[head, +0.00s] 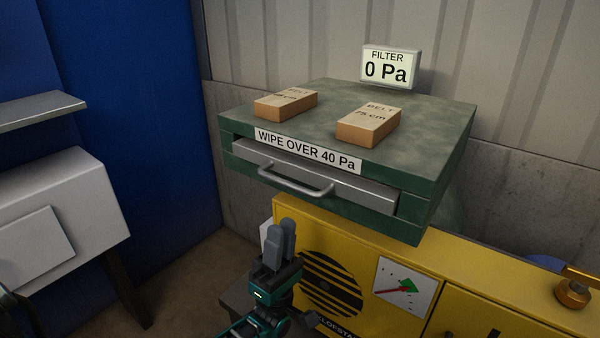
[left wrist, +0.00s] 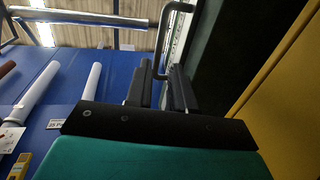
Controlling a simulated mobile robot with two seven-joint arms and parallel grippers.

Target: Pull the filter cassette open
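The filter cassette (head: 325,175) is a grey drawer front in a slot of the green filter housing (head: 425,210). Its bar handle (head: 297,187) sticks out in front; the handle also shows in the left wrist view (left wrist: 171,38), just beyond the fingertips. The cassette front sits within the slot. My left gripper (head: 281,222) is below the handle, fingers pointing up, partly open with a narrow empty gap between them. In the left wrist view its fingers (left wrist: 162,65) are close to the handle; I cannot tell if they touch it. My right gripper is not in view.
Two belt boxes (head: 285,104) (head: 368,125) lie on the housing. The filter display (head: 390,68) behind reads 0 Pa; a label (head: 307,150) says "WIPE OVER 40 Pa". A yellow machine (head: 350,265) stands below. A grey cabinet (head: 60,215) is at the left.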

